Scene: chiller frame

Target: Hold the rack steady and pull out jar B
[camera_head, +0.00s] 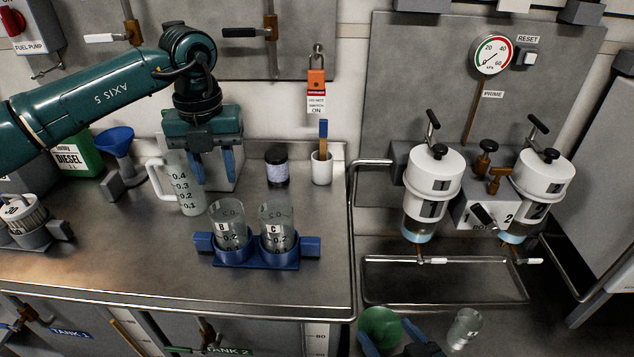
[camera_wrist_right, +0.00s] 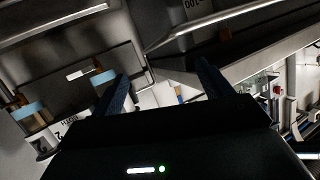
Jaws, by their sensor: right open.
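The blue rack (camera_head: 250,262) stands on the steel bench with a side tab at each end. Clear jar B (camera_head: 228,232) sits in its left socket and clear jar C (camera_head: 277,232) in its right socket, both upright. My left gripper (camera_head: 215,182) points down behind and above the rack, its blue fingers apart with nothing seen gripped, near a clear measuring jug (camera_head: 188,195). My right gripper (camera_head: 392,335) is low at the bottom edge, right of the bench, away from the rack. Its fingers are apart and empty in the right wrist view (camera_wrist_right: 162,85).
Behind the rack stand a dark jar (camera_head: 277,168) and a white cup (camera_head: 321,168). A blue funnel (camera_head: 115,142) is at left. Two white filters (camera_head: 433,175) hang above a drip tray (camera_head: 445,300). A green round item (camera_head: 380,327) and a clear jar (camera_head: 464,328) lie near my right gripper.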

